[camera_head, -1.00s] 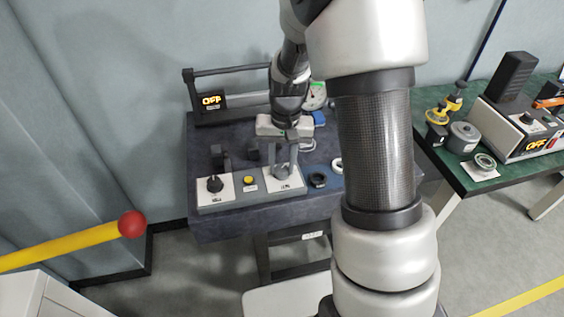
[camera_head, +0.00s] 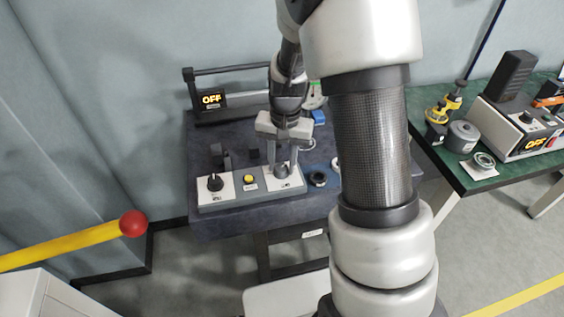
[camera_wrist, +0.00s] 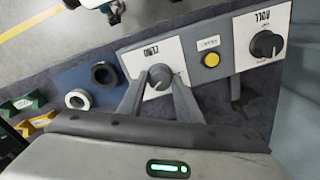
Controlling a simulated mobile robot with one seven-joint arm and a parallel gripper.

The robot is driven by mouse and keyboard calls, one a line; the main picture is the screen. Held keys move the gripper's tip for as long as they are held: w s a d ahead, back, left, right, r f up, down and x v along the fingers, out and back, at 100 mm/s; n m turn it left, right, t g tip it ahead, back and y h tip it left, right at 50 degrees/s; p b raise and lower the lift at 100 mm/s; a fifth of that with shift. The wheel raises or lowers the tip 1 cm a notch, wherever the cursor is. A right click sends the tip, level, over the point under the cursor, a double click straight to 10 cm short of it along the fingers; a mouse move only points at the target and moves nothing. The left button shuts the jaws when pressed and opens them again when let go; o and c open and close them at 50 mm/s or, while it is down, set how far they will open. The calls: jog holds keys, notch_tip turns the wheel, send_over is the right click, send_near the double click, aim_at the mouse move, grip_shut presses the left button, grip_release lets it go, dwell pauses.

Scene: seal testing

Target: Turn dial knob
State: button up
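The control panel (camera_head: 250,197) lies on the dark table with two dial knobs. The right dial knob (camera_head: 281,171) is grey on a white plate; it shows in the wrist view (camera_wrist: 159,76) between my fingers. The left dial knob (camera_head: 215,183) is black with a white mark and stands apart; it is at the right of the wrist view (camera_wrist: 266,44). My gripper (camera_head: 283,163) points down over the right knob. Its fingers (camera_wrist: 158,88) stand apart on either side of it, with some plate visible between. Whether a fingertip touches the knob is unclear.
A yellow button (camera_head: 250,179) sits between the knobs. Black and white rings (camera_wrist: 104,74) lie beside the panel. A lit OFF display (camera_head: 211,99) stands at the back. A green table (camera_head: 490,184) with equipment is at right. My arm hides part of the dark table.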

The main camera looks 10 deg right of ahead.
aim_at(284, 167)
jog(key=o, duration=0.3)
jog(key=shift+r, duration=0.15)
notch_tip(284, 167, up, 17)
jog(key=p, duration=0.1)
jog(key=shift+s+d+p, duration=0.2)
jog(key=shift+d+p, duration=0.15)
jog(key=shift+p, duration=0.05)
jog(key=shift+r, duration=0.1)
jog(key=s+r+n+t+p, duration=0.2)
jog(key=s+r+p, duration=0.1)
jog(key=s+r, duration=0.4)
jog(key=s+r+n+t+p, duration=0.3)
jog(key=s+r, duration=0.4)
jog(key=s, duration=0.5)
jog(key=shift+a+r+h, duration=0.2)
jog(key=shift+r+h, duration=0.1)
jog(key=shift+r, duration=0.05)
